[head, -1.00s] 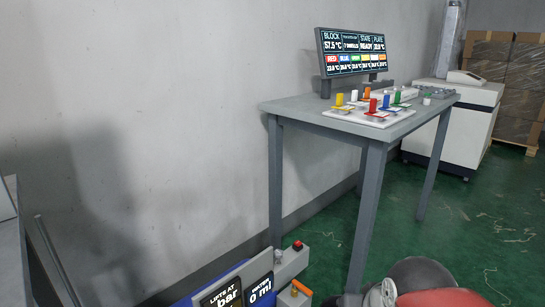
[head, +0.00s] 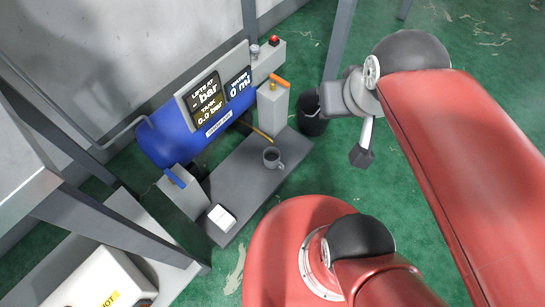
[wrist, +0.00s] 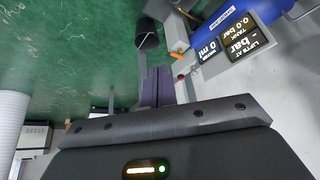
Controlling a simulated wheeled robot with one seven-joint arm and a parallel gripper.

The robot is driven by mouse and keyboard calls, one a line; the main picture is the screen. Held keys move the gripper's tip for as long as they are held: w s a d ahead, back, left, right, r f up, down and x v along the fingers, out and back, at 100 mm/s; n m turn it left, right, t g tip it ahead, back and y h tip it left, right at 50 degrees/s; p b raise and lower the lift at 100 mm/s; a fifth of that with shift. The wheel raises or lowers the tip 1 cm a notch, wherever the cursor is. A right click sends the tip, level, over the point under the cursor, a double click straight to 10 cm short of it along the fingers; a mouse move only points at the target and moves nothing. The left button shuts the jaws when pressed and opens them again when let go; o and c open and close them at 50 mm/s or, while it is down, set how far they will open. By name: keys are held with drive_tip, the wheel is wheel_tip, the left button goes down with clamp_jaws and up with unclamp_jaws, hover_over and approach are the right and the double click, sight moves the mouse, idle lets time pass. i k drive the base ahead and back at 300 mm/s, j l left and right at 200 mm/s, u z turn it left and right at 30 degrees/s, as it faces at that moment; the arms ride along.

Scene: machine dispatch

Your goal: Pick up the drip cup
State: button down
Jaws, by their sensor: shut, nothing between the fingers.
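The drip cup (head: 272,157) is a small grey mug with a handle. It stands upright on the grey base plate (head: 240,185) in front of the blue tank, below a thin yellow tube. My gripper (wrist: 158,72) shows in the wrist view with its dark fingers together and nothing between them. It is apart from the cup, and I cannot make out the cup in the wrist view. In the head view my arm hangs to the right of the cup.
The blue tank (head: 165,140) carries dark display panels. A post with an orange lever (head: 272,105) stands behind the cup, and a black bucket (head: 310,115) is to its right. A white block (head: 221,218) lies at the plate's front left. A table leg rises behind.

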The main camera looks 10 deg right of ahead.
sight(271, 155)
drive_tip(key=l+u, duration=0.15)
drive_tip(key=u, duration=0.3)
drive_tip(key=l+u, duration=0.15)
drive_tip(key=u, duration=0.3)
drive_tip(key=l+u, duration=0.15)
drive_tip(key=l, duration=0.3)
drive_tip(key=k+l+u, duration=0.2)
drive_tip(key=l, duration=0.25)
drive_tip(key=l+u, duration=0.15)
drive_tip(key=l, duration=0.3)
drive_tip(key=k+l+u, duration=0.15)
drive_tip(key=l, duration=0.25)
drive_tip(key=k+l, duration=0.1)
drive_tip(key=l, duration=0.2)
drive_tip(key=k+l, duration=0.1)
drive_tip(key=l, duration=0.2)
